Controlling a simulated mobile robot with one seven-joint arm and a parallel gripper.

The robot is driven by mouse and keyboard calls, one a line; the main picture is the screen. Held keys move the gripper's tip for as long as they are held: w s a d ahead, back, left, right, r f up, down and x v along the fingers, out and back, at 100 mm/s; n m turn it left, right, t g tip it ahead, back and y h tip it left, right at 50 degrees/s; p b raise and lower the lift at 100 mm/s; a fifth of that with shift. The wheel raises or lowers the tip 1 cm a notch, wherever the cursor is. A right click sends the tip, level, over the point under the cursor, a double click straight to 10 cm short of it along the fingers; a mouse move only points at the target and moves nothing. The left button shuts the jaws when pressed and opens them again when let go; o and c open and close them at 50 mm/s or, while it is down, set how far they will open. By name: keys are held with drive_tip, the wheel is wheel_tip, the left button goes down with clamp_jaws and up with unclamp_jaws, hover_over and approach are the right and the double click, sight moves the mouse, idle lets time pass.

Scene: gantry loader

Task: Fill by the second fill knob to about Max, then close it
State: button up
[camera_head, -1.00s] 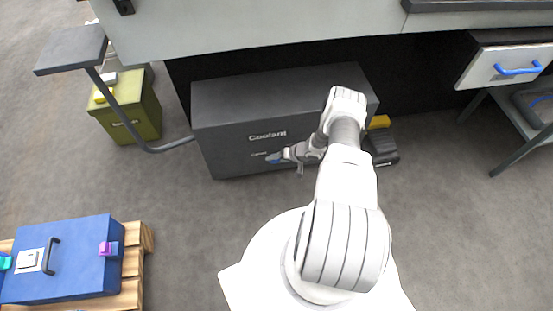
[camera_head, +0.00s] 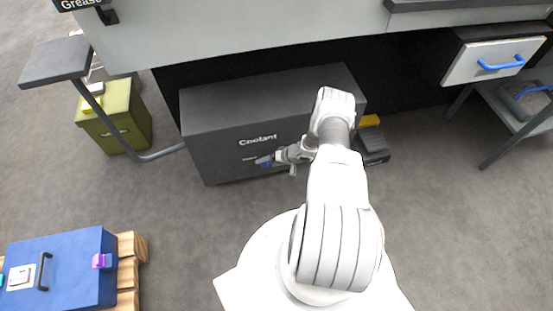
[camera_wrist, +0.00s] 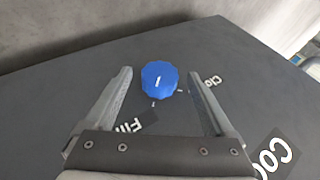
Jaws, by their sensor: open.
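The coolant tank (camera_head: 225,120) is a dark grey box under the machine, with a white "Coolant" label on its front. In the wrist view a round blue knob (camera_wrist: 159,78) with a white mark sits on the tank's dark face (camera_wrist: 60,98). A label partly reading "Fill" is at its lower left and one partly reading "Clo" at its right. My gripper (camera_wrist: 160,88) is open, with one finger on each side of the knob and a gap to both. In the head view my gripper (camera_head: 272,161) is at the tank's front. No second knob or level gauge shows clearly.
An olive-green bin (camera_head: 117,115) stands left of the tank, near a bent grey post with a flat shelf (camera_head: 55,60). A blue case (camera_head: 62,270) lies on a wooden pallet at lower left. A drawer with a blue handle (camera_head: 500,63) is at right. Open floor lies between.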

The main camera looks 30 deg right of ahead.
drive_tip(key=p+v, duration=0.5)
drive_tip(key=v, duration=1.2)
drive_tip(key=shift+p, duration=0.35)
drive_tip(key=shift+w, duration=0.1)
